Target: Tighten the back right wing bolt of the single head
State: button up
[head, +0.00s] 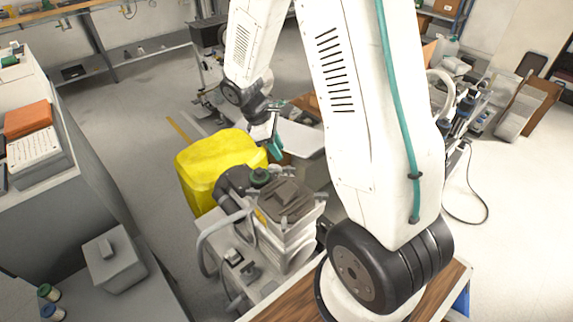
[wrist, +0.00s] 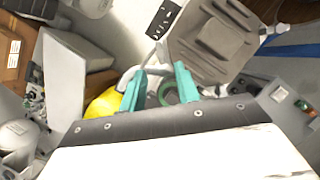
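The single head (head: 287,197) is a boxy grey unit with a dark brown-grey top plate, right of the yellow cover in the head view. Its ribbed top plate also shows in the wrist view (wrist: 212,45), beyond and right of my fingers. Small light wing-like pieces stick out at its corners; I cannot tell which is the back right wing bolt. My gripper (head: 275,150) has teal fingers and hangs behind and above the head, apart from it. In the wrist view the fingers (wrist: 159,80) stand apart with nothing gripped between them.
A yellow cover (head: 212,160) stands left of the head. A dark round part with a green cap (head: 260,177) lies between them. Grey pipes (head: 215,235) rise at the front left. A grey cabinet (head: 70,190) stands at far left. The floor on the right is mostly clear.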

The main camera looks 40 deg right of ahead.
aim_at(289, 168)
jog(key=x, duration=0.7)
jog(key=shift+s+d+f, duration=0.1)
jog(key=shift+f, duration=0.15)
grip_shut()
